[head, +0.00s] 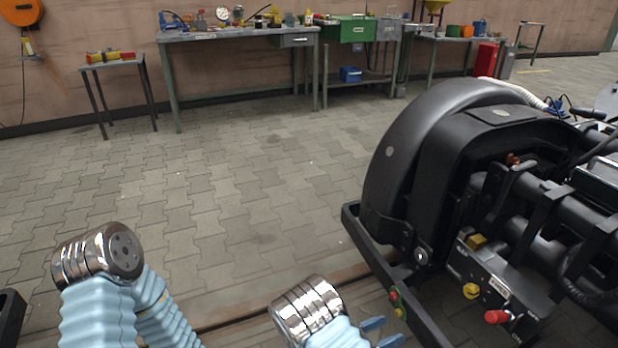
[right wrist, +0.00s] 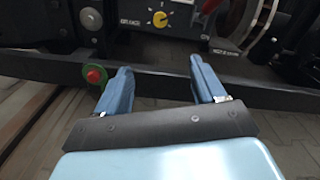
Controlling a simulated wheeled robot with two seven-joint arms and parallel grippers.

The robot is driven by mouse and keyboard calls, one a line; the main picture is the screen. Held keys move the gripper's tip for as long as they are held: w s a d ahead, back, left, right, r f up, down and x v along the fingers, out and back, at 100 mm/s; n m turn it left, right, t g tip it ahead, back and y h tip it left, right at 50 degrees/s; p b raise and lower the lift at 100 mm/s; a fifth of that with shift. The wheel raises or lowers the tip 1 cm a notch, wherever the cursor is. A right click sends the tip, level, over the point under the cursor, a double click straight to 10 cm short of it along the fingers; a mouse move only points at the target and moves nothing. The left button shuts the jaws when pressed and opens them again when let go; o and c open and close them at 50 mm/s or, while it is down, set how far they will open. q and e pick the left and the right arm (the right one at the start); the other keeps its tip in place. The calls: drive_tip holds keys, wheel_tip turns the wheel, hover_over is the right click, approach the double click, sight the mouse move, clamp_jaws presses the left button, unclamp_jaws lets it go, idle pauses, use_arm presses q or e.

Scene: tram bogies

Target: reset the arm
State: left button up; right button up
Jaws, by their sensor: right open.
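My right gripper (head: 384,332) shows at the bottom of the head view, just left of the bogie's low dark frame bar (head: 385,265). In the right wrist view the two blue fingers of the right gripper (right wrist: 160,68) stand wide apart with nothing between them. They point at the dark bar (right wrist: 60,70) and look close to it; I cannot tell whether they touch. A red button in a green ring (right wrist: 95,75) sits on the bar, left of the fingers. My left arm shows at the lower left of the head view, but its gripper is out of the picture.
The black tram bogie (head: 470,150) fills the right side. Its control panel carries a yellow knob (head: 470,291) and a red knob (head: 497,316). A workbench (head: 240,34) and a small table (head: 115,64) stand along the back wall. The paved floor (head: 220,190) between is clear.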

drive_tip(key=s+d+f+m+g+y+p, duration=0.1)
drive_tip(key=s+f+m+g+y+p, duration=0.1)
drive_tip(key=s+f+m+g+y, duration=0.5)
drive_tip(key=s+d+f+m+g+y+p, duration=0.15)
drive_tip(key=s+g, duration=0.25)
drive_tip(key=s, duration=0.7)
drive_tip(key=s+a+r+m+y+p, duration=0.1)
drive_tip(key=s+a+m+y, duration=0.1)
drive_tip(key=a+m+y, duration=0.35)
drive_tip(key=s+a+r+m+y+p, duration=0.2)
drive_tip(key=a+m+y, duration=0.3)
drive_tip(key=m, duration=0.1)
drive_tip(key=w+r+m+t+y, duration=0.1)
drive_tip(key=w+r+m+t, duration=0.2)
drive_tip(key=w+m+t, duration=0.2)
drive_tip(key=m, duration=0.3)
drive_tip(key=shift+w+d+r+y+p, duration=0.15)
drive_tip(key=shift+w+r+y+p, duration=0.15)
drive_tip(key=shift+w+y+p, duration=0.1)
drive_tip(key=shift+s, duration=0.1)
